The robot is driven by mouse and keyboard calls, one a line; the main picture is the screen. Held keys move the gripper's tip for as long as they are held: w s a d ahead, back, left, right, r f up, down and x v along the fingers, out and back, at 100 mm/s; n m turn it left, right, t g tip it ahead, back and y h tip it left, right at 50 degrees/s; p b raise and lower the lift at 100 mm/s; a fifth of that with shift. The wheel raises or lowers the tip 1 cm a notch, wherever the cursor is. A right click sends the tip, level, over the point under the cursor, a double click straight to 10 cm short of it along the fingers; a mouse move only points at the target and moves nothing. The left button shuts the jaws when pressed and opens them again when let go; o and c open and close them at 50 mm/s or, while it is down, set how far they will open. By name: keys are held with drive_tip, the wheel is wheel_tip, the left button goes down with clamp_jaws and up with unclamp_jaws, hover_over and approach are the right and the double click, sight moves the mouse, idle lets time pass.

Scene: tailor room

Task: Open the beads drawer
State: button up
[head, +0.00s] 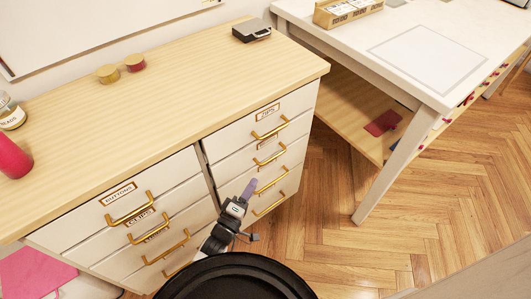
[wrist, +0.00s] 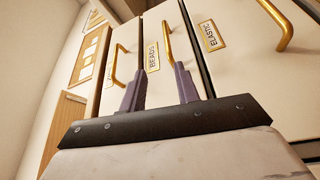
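The beads drawer (wrist: 146,85) has a white front, a "BEADS" label (wrist: 152,55) and a gold bar handle (wrist: 168,40). It looks shut, level with its neighbours. My gripper (wrist: 158,85) is open in the wrist view, its two purple fingers apart and pointing at this drawer front. The handle is just ahead, nearer the right finger; I cannot tell whether they touch. Nothing is held. In the head view, my gripper (head: 252,184) is by the lower handles of the cabinet's right column, where the beads label is not readable.
The elastic drawer (wrist: 225,75) and another handle (wrist: 118,65) flank it. The wooden cabinet top (head: 190,90) holds spools and a dark box (head: 251,30). A white table (head: 430,60) stands right, its leg (head: 385,180) near. The wooden floor (head: 320,225) between is clear.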

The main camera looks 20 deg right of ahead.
sight(272, 158)
drive_tip(key=shift+g, duration=0.4)
drive_tip(key=x, duration=0.4)
drive_tip(key=p+x, duration=0.1)
drive_tip(key=x, duration=0.4)
drive_tip(key=f+p+x, duration=0.1)
drive_tip(key=x, duration=0.3)
drive_tip(key=shift+w+d, duration=0.1)
drive_tip(key=shift+w, duration=0.1)
drive_tip(key=shift+c, duration=0.3)
clamp_jaws()
